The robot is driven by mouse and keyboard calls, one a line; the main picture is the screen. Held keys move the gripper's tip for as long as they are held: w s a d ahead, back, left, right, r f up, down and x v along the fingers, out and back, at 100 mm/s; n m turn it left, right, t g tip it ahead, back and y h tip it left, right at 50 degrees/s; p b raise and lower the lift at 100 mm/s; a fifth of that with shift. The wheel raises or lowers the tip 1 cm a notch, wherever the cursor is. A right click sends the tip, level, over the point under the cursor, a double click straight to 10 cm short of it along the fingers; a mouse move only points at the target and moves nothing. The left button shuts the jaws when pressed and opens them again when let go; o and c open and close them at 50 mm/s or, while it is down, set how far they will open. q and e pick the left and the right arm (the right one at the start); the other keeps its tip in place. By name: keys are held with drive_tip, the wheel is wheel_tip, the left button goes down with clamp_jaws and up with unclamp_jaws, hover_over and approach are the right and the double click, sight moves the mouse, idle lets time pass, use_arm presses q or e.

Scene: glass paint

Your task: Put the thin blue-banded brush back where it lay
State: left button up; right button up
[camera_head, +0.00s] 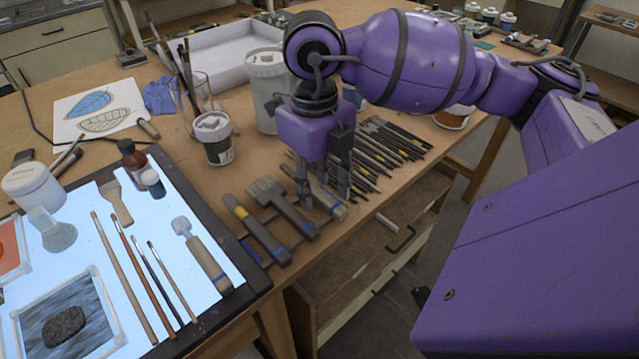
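My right gripper (323,190) points down over the row of tools near the table's front edge. Its two fingers are spread, with a gap wider than the brush between them. A thin brush with a blue band near its handle end (327,199) lies slanted between and below the fingers, at the right end of the row of wide tools. The gripper partly hides it. I cannot tell whether a finger touches it. A wide brush (285,208) and a yellow-and-blue-banded tool (256,230) lie to its left. My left gripper is out of view.
Several dark thin tools (385,150) lie close on the right. A lit panel (185,215) with brushes and a blue-banded scraper (205,260) is at the left. A labelled jar (215,140) and a white bucket (265,95) stand behind.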

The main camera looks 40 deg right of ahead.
drive_tip(key=shift+r, duration=0.1)
wheel_tip(320, 180, up, 12)
drive_tip(key=shift+w, duration=0.3)
